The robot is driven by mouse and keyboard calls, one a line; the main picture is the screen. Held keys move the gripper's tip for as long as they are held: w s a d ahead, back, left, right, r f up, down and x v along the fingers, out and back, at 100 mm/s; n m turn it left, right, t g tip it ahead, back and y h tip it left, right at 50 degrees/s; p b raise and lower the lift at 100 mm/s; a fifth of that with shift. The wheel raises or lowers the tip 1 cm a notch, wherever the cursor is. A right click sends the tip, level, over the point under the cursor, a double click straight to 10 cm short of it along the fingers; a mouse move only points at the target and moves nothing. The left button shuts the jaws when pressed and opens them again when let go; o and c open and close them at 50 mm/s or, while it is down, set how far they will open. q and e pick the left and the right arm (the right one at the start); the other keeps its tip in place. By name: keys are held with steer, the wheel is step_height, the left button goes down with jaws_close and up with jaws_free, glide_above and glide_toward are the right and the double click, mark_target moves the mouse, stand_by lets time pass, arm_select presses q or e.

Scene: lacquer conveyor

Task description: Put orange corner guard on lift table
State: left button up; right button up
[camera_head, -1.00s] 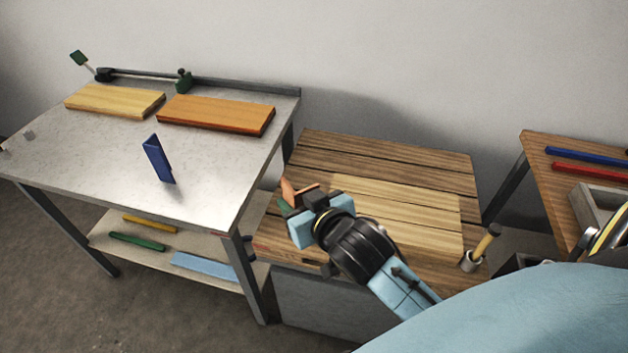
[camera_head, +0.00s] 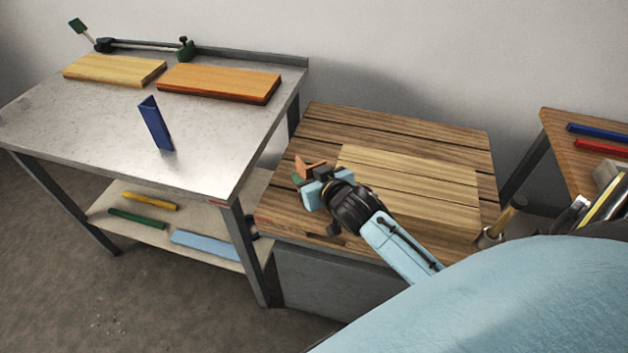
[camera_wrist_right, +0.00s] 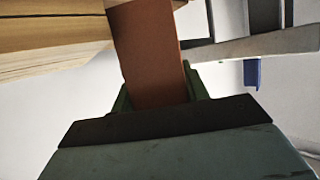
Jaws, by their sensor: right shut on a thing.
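The orange corner guard (camera_head: 312,163) is held by my right gripper (camera_head: 303,175), whose green fingers are shut on it. In the right wrist view, the guard (camera_wrist_right: 150,50) stands out from between the fingers (camera_wrist_right: 158,95). The lift table (camera_head: 390,128) appears to be the slatted wooden top with a grey base in the middle of the head view. The gripper and guard are over its left part; whether the guard touches the top is unclear. Part of the slatted wood (camera_wrist_right: 50,35) shows at upper left in the wrist view. My left gripper is out of view.
A steel table (camera_head: 75,125) at left bears a blue corner guard (camera_head: 155,125), a yellow board (camera_head: 115,69) and an orange board (camera_head: 220,82). Strips lie on its lower shelf (camera_head: 205,220). A wooden table (camera_head: 560,130) is at right.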

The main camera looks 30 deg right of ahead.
step_height(320, 180, down, 4)
steer(key=shift+r+b, duration=0.2)
steer(key=shift+b, duration=0.35)
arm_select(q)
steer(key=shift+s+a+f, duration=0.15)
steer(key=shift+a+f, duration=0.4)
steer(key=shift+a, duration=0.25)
arm_select(e)
steer(key=o, duration=1)
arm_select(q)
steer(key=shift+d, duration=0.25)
